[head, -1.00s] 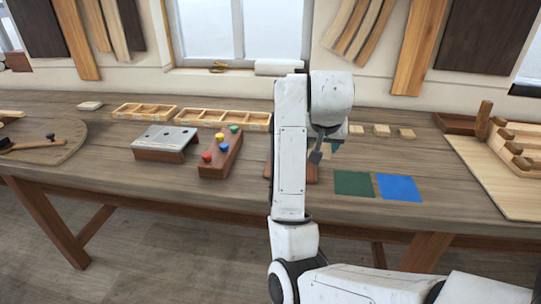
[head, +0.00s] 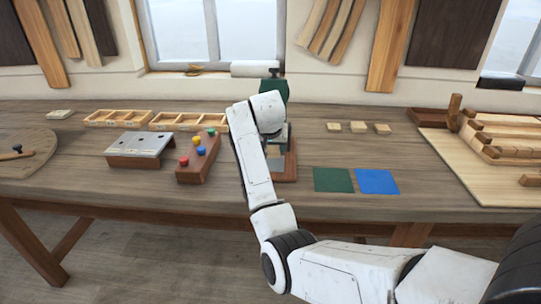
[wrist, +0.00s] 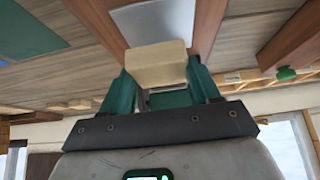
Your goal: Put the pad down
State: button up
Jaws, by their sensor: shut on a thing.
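The pad (wrist: 158,65) is a small pale block. In the wrist view it sits between the green fingers of my gripper (wrist: 158,78), which is shut on it. Beyond it in that view is a grey metal plate (wrist: 155,20) set between reddish-brown wooden sides. I cannot tell whether the pad touches the plate. In the head view my arm hides the gripper and pad, and the wooden base with its plate (head: 276,166) shows only partly beside the arm. A green upright part (head: 274,91) rises behind my arm there.
Green (head: 333,180) and blue (head: 377,182) squares lie right of the base. Small pale blocks (head: 358,127) stand behind them. A block with coloured knobs (head: 202,156) and a metal-topped stand (head: 139,145) are left. Divided trays (head: 180,122) line the back.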

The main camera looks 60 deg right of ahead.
jog(key=shift+w+d+f, duration=0.2)
jog(key=shift+w+f, duration=0.1)
jog(key=shift+f, duration=1.6)
jog(key=shift+f, duration=0.2)
jog(key=o, duration=1)
jog(key=shift+o, duration=0.2)
jog(key=shift+s+a+r, duration=0.1)
jog(key=shift+a+r, duration=0.1)
jog(key=shift+r, duration=0.3)
jog(key=v, duration=1.1)
